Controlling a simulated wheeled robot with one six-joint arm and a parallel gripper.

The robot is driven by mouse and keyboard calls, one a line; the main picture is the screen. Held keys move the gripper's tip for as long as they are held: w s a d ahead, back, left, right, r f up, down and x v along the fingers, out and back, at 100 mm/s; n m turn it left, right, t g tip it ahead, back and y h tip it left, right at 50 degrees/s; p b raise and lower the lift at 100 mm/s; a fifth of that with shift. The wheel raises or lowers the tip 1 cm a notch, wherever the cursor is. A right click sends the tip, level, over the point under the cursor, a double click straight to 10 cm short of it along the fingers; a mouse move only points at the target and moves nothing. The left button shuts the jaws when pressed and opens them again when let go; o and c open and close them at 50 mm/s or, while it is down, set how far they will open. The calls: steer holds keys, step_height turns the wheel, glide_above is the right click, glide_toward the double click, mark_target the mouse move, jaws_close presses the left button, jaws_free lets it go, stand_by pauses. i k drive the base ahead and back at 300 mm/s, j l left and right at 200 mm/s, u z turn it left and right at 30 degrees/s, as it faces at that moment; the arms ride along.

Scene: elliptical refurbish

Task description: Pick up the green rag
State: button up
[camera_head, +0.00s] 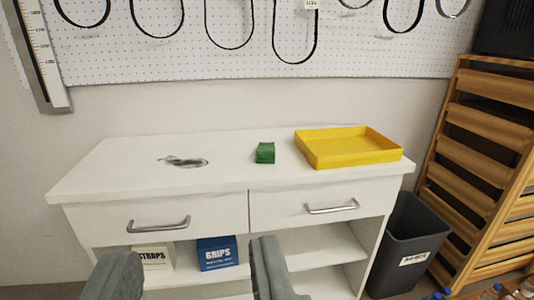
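The green rag (265,152) is a small folded block on top of the white cabinet (120,178), near the middle of its surface and left of a yellow tray. My gripper (190,282) shows at the bottom of the view as two grey fingers set wide apart. It is open, with nothing between the fingers. It is in front of the cabinet, lower in the picture than the rag, and apart from it.
The yellow tray (322,161) stands right of the rag. Drawer handles (158,224) stick out in front. A grey bin (408,245) and a wooden rack (480,160) stand at right. A pegboard (170,55) hangs behind.

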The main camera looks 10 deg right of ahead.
mark_target(265, 152)
steer(key=i+j+z, duration=0.3)
steer(key=i, duration=0.3)
steer(key=i+j+z, duration=0.3)
steer(key=i, duration=0.3)
steer(key=i+j, duration=0.05)
steer(key=j, duration=0.05)
